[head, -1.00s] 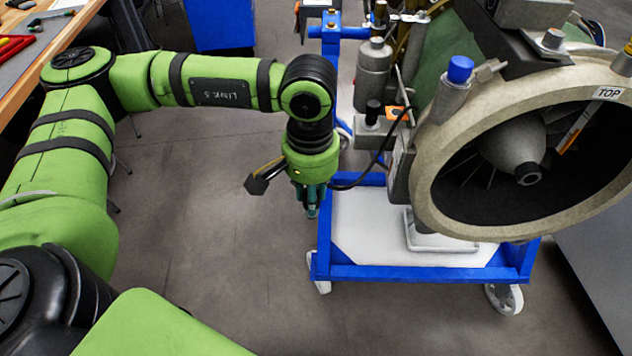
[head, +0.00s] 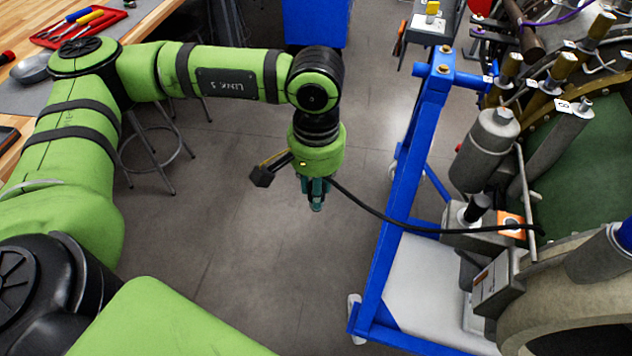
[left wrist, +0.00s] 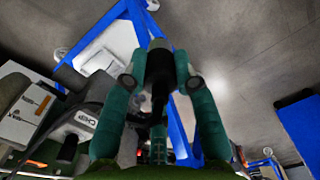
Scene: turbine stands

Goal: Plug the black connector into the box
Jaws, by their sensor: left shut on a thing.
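My left gripper (head: 317,200) points down over open floor, left of the turbine stand. In the left wrist view its teal fingers (left wrist: 158,85) are shut on the black connector (left wrist: 158,63). In the head view the fingers and wrist mostly hide the connector. A black cable (head: 420,226) runs from the gripper to the turbine's side. A grey box (head: 497,284) with a light labelled face is mounted low on the turbine, well apart from the gripper. In the left wrist view a pale panel with dark symbols (left wrist: 25,108) is at the left; I cannot tell if it is the same box. My right gripper is out of view.
The blue stand frame (head: 405,190) with a white base (head: 425,290) stands between the gripper and the turbine. Grey cylinders (head: 487,150) and pipes stick out from the turbine. A workbench (head: 150,15) with a red tool tray is at the upper left. The floor around the gripper is clear.

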